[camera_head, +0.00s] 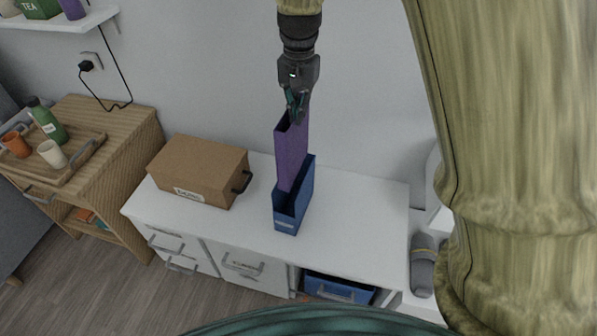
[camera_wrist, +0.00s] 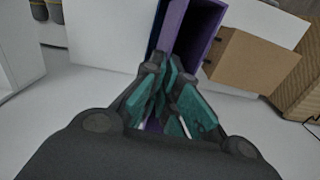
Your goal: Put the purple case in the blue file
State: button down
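The purple case (camera_head: 291,152) is upright over the blue file (camera_head: 301,205), which stands on the white desk. The case's lower end overlaps the file's open top; I cannot tell how far inside it is. My gripper (camera_head: 295,113) is at the case's top edge, pointing down. In the wrist view the fingers (camera_wrist: 165,100) are close together with the purple case (camera_wrist: 196,35) beyond and between them, and they appear closed on its edge. The blue file is mostly hidden there.
A brown cardboard box (camera_head: 200,170) stands left of the file on the white desk (camera_head: 350,215). The desk top right of the file is clear. A wooden cabinet (camera_head: 125,130) with a tray, cups and a green bottle is at left. A blue bin (camera_head: 340,288) sits under the desk.

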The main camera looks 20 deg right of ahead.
aim_at(299, 169)
jog(key=f, duration=0.6)
jog(key=f+b, duration=0.1)
jog(key=f, duration=0.6)
jog(key=f+b, duration=0.1)
jog(key=f, duration=0.6)
jog(key=shift+s+f, duration=0.2)
jog(key=shift+s, duration=0.05)
jog(key=shift+f, duration=0.15)
jog(key=c, duration=1.9)
grip_release()
jog(key=shift+c, duration=0.2)
jog(key=o, duration=0.3)
notch_tip(299, 169, up, 12)
jog(key=shift+d+r+p, duration=0.1)
jog(key=shift+r+p, duration=0.05)
jog(key=shift+p, duration=0.5)
